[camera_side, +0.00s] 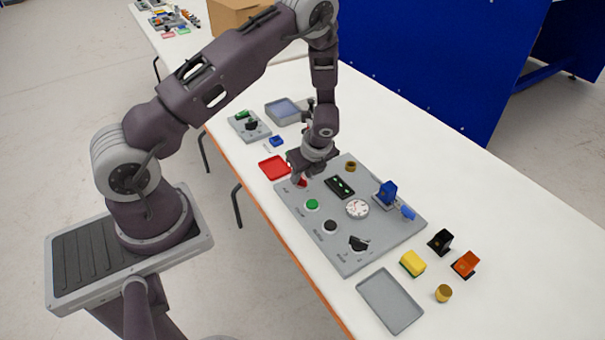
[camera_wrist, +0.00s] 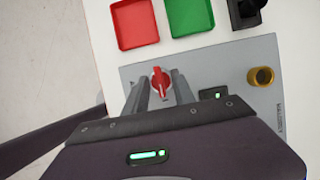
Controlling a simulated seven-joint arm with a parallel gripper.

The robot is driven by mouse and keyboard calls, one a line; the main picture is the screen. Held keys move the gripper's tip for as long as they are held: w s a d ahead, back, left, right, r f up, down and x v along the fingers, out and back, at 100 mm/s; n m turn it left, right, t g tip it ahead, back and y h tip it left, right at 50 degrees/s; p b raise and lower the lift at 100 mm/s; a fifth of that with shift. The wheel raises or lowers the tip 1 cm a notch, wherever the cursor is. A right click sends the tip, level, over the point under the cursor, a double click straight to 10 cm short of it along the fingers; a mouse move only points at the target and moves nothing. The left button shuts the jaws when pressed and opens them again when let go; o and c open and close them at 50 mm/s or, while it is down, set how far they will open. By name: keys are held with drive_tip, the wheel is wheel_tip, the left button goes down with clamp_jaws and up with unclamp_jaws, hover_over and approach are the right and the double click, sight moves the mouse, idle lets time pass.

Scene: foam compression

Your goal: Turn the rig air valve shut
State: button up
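The air valve looks to be the red knob (camera_wrist: 161,84) with a pale pointer mark, near the corner of the grey panel (camera_side: 289,202). In the wrist view the knob lies between the two fingertips of my gripper (camera_wrist: 159,80), with its handle roughly in line with the fingers. A narrow gap seems to show on each side, so the fingers look open around it; contact is not clear. In the side view my gripper (camera_side: 300,181) is low over the panel's far left corner and partly hides the red knob (camera_side: 303,183).
The panel also carries a green button (camera_side: 312,204), a black button (camera_side: 330,227), a gauge (camera_side: 357,209), a black knob (camera_side: 358,243) and a brass fitting (camera_wrist: 262,76). A red tray (camera_wrist: 135,23) and green tray (camera_wrist: 189,15) lie just beyond the panel.

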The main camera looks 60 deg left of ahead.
clamp_jaws()
drive_tip(key=shift+n, duration=0.3)
drive_tip(key=n, duration=0.2)
drive_tip(key=n+g, duration=0.1)
drive_tip(key=shift+w+n+g, duration=0.2)
drive_tip(key=shift+n+g, duration=0.1)
drive_tip(key=shift+n, duration=0.1)
drive_tip(key=n, duration=0.2)
drive_tip(key=n+g+h, duration=0.1)
drive_tip(key=n, duration=0.1)
drive_tip(key=shift+w+n+g, duration=0.1)
drive_tip(key=shift+n+g, duration=0.2)
drive_tip(key=n+h, duration=0.1)
drive_tip(key=n, duration=0.3)
drive_tip(key=shift+a+g+h, duration=0.2)
drive_tip(key=shift+g+h, duration=0.2)
drive_tip(key=shift+w+n+h, duration=0.1)
drive_tip(key=shift+n+h, duration=0.7)
drive_tip(key=shift+n, duration=1.6)
drive_tip(key=shift+a, duration=0.1)
unclamp_jaws()
